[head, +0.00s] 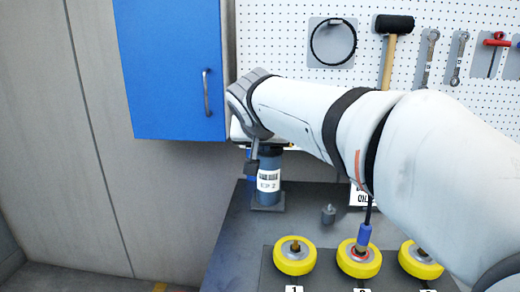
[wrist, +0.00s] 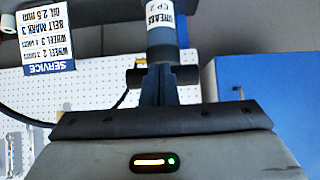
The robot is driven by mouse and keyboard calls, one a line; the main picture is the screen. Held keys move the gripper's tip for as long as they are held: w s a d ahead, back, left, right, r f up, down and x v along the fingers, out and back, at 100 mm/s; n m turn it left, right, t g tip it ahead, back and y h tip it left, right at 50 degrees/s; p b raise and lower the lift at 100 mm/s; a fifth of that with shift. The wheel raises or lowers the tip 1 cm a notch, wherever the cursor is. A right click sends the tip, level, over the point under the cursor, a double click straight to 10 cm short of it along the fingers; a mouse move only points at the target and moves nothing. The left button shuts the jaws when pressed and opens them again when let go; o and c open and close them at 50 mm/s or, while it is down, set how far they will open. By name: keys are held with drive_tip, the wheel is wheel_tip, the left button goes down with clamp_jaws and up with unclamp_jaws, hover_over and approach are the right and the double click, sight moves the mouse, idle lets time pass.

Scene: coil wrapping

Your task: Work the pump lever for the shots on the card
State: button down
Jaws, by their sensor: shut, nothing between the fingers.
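The grease pump (head: 268,180) is a dark blue-grey cylinder with a white EP 2 label, upright on the bench; its top is hidden behind my wrist. It shows upside down in the wrist view (wrist: 162,38). My gripper (wrist: 155,98) is shut and empty, its dark fingers in front of the pump. I cannot make out the lever apart from the dark parts there, nor tell contact. A blue coupler (head: 364,236) on a hose sits at wheel 2 (head: 359,262).
Yellow wheel 1 (head: 294,258) and wheel 3 (head: 420,262) flank wheel 2 on a dark plate. A small grey part (head: 328,214) stands on the bench (head: 232,240). A blue cabinet (head: 170,70) hangs at left; tools hang on the pegboard (head: 275,40).

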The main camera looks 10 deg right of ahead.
drive_tip(key=v, duration=0.8)
drive_tip(key=shift+s+f, duration=0.2)
drive_tip(key=shift+s, duration=0.05)
drive_tip(key=shift+a, duration=0.15)
